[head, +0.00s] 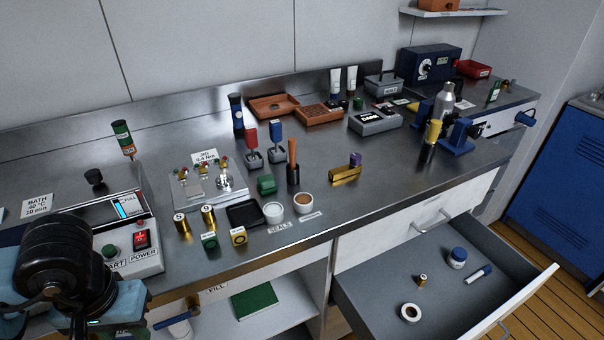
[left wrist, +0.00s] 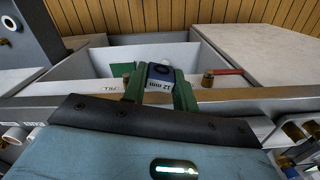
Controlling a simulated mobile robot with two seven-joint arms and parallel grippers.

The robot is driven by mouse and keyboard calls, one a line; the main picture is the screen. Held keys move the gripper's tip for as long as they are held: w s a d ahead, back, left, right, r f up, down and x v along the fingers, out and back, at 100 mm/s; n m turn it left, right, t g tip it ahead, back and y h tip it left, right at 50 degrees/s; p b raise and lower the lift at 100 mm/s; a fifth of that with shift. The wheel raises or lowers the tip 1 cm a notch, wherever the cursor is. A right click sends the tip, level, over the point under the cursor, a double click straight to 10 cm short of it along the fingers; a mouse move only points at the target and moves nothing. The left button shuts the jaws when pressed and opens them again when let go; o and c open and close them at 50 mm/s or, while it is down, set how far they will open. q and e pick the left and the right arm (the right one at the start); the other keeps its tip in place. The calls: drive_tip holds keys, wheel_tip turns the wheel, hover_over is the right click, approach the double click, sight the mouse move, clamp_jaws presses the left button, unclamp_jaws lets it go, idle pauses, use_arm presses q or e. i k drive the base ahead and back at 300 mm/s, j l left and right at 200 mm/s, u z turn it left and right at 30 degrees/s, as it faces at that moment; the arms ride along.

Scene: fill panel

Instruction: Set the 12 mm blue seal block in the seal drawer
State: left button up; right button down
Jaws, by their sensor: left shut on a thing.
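A block with a white face marked "12 mm" and a blue top (left wrist: 160,74) sits between the green fingers of my left gripper (left wrist: 159,88) in the left wrist view. The fingers are shut on it. Below it in that view is a pale open compartment with a "FILL" label at its edge. In the head view my left wrist fills the lower left corner, and its fingertips and the block are hidden there. A grey drawer (head: 376,296) stands open at the lower right; no seal label is readable on it. My right gripper is not in view.
The open drawer holds a white ring (head: 410,313), a blue-capped jar (head: 457,258), a tube and a small brass piece. A green book (head: 254,301) lies in the compartment under the counter. The counter carries cups, stamps, trays and a control box (head: 140,250).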

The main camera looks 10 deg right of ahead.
sight(437, 284)
drive_tip(key=i+l, duration=0.1)
drive_tip(key=l, duration=1.25)
drive_tip(key=i+l, duration=0.15)
drive_tip(key=l, duration=1.15)
drive_tip(key=i+l+z, duration=0.05)
